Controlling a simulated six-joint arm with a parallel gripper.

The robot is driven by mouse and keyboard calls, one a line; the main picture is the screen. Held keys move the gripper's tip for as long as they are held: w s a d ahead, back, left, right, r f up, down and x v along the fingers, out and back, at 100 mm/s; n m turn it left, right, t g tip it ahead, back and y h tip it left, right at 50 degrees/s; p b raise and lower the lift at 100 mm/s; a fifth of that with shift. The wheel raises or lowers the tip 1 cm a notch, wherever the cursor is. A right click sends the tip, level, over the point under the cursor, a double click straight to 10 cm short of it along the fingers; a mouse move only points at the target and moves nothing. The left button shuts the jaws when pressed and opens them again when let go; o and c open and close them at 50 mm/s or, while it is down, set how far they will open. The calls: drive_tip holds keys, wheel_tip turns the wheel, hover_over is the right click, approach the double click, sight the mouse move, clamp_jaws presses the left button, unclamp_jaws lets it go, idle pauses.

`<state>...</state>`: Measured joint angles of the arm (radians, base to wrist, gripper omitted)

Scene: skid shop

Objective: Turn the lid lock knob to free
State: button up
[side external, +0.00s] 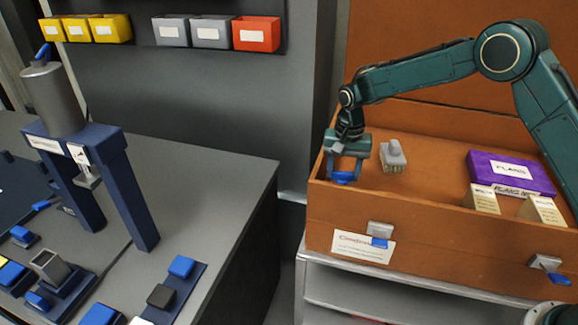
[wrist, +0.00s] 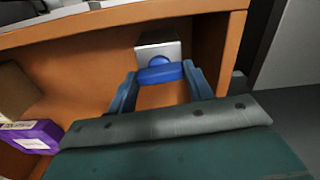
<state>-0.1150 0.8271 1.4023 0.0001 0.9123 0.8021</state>
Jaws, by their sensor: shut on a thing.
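My gripper (side external: 345,172) points down inside the left end of the open orange-brown case (side external: 440,228). Its fingers are shut on the blue knob (side external: 343,178). In the wrist view, the two fingers (wrist: 160,76) stand on either side of the knob (wrist: 160,73), gripping its bar. A silver-grey plate (wrist: 150,48) shows behind the knob, near the case wall. The case lid (side external: 460,60) stands raised at the back. I cannot read any lock marking, and the front wall partly hides the area below the knob in the side view.
A grey block (side external: 394,157) lies right of my gripper. A purple box (side external: 508,170) and cream boxes (side external: 482,199) sit at the case's right. Blue-handled latches (side external: 380,236) are on its front. A workbench (side external: 200,180) with a blue press stands left, across a gap.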

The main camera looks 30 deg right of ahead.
drive_tip(key=n, duration=0.3)
drive_tip(key=shift+n, duration=0.4)
drive_tip(key=n, duration=0.4)
drive_tip(key=shift+n, duration=0.3)
drive_tip(key=n, duration=0.3)
drive_tip(key=shift+n, duration=0.3)
drive_tip(key=n, duration=0.4)
drive_tip(key=o, duration=1)
drive_tip(key=shift+r, duration=0.1)
